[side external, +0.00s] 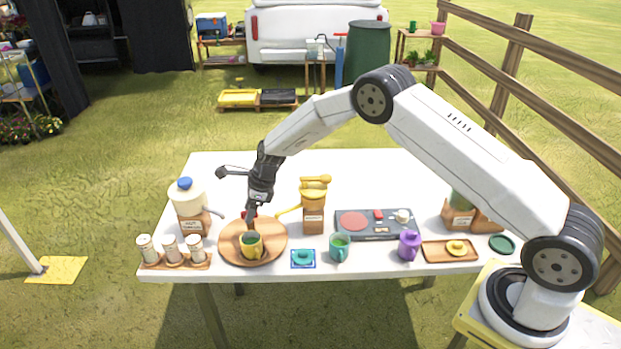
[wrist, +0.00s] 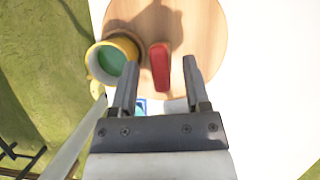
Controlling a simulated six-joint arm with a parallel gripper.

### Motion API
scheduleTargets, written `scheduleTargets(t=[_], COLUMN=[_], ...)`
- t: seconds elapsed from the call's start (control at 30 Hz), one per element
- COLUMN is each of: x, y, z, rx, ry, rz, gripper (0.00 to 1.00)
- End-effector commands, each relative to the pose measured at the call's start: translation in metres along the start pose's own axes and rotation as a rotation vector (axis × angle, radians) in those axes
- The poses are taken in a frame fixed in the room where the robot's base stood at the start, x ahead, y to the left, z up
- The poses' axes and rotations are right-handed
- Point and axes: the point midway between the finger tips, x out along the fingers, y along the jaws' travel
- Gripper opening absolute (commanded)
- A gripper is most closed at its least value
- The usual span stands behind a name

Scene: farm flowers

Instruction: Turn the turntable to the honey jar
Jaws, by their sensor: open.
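The turntable (side external: 229,254) is a round wooden disc at the left front of the white table. A yellow mug (side external: 252,246) with green inside stands on its front part. A red upright handle (wrist: 160,67) shows on the disc in the wrist view. My gripper (side external: 251,214) points down over the back of the disc. In the wrist view my gripper (wrist: 159,66) is open, with the red handle between its fingers and a gap on each side.
A white dispenser with a blue cap (side external: 188,205) and a rack of small jars (side external: 173,252) stand left of the disc. A blue coaster (side external: 303,258), a teal mug (side external: 340,247), a grey panel (side external: 376,224) and a purple mug (side external: 409,245) lie to the right. The table's back is mostly clear.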

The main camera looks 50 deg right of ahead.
Motion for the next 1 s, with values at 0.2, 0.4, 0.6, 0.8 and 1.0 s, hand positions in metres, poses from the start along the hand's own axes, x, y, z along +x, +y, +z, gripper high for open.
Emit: scheduleTargets(t=[0.2,0.4,0.6,0.8,1.0], x=[-0.0002,-0.0003,-0.0004,-0.0005,-0.0006], y=[0.0,0.0,0.0,0.0001,0.0001], z=[0.0,-0.0001,-0.0001,-0.0001,-0.0001], rx=[0.0,0.0,0.0,0.0,0.0], ry=[0.0,0.0,0.0,0.0,0.0], rz=[0.0,0.0,0.0,0.001,0.001], gripper=[0.41,0.0,0.0,0.0,0.0])
